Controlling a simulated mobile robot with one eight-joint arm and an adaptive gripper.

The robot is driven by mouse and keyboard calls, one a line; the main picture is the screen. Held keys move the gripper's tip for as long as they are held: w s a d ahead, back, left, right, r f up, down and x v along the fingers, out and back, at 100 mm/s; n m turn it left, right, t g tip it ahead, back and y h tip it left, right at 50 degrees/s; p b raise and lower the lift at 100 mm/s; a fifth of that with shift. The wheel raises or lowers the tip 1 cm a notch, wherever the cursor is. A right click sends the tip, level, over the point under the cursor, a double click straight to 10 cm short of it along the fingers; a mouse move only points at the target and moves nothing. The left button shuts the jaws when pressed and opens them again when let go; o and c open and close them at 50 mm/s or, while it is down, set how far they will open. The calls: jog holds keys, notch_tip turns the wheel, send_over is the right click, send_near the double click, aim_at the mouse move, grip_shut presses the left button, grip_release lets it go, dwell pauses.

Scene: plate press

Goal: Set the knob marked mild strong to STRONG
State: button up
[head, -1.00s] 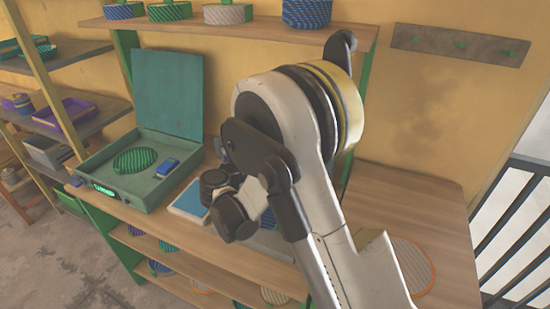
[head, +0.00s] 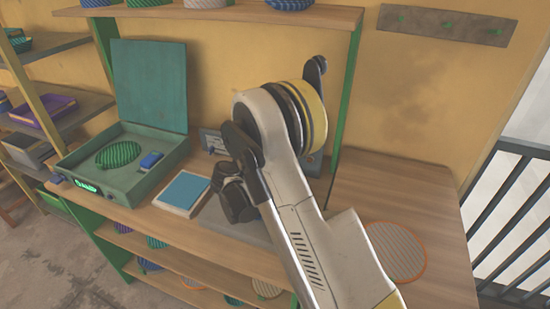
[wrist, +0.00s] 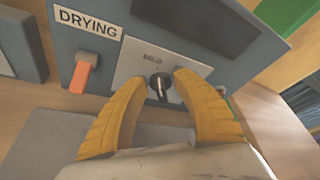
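In the wrist view, a dark round knob (wrist: 159,87) with a pale pointer line sits on a light plate on a grey-blue machine's front (wrist: 75,25). My gripper (wrist: 160,77) has two yellow fingers, apart, one on each side of the knob. A gap shows between each finger and the knob. In the head view, my arm hides the gripper and most of the machine (head: 212,141).
A switch with an orange lever (wrist: 80,75) under a DRYING label (wrist: 88,23) is left of the knob, near the left finger. On the workbench (head: 345,215) are an open green press (head: 65,165), a blue-topped block (head: 183,191) and a striped round mat (head: 398,250).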

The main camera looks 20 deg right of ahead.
grip_shut()
dwell(0.5)
jog(key=shift+s+d+r+m+t+y, duration=0.1)
jog(key=shift+m+t+y, duration=0.2)
jog(key=shift+m, duration=0.3)
jog(key=shift+d+m+t+y, duration=0.1)
jog(key=shift+m+t+y, duration=0.1)
jog(key=shift+m+y, duration=0.3)
jog(key=m, duration=0.1)
jog(key=m+t+y+b, duration=0.1)
jog(key=shift+s+d+m+b, duration=0.15)
jog(key=shift+m+b, duration=0.15)
jog(key=shift+s+d+m+t+y+b, duration=0.15)
jog(key=shift+m+t+y+b, duration=0.6)
jog(key=shift+m, duration=0.45)
jog(key=shift+s+d+m+t+y+b, duration=0.1)
jog(key=shift+m+t+y+b, duration=0.25)
jog(key=shift+m+t+b, duration=0.5)
jog(key=shift+m, duration=0.45)
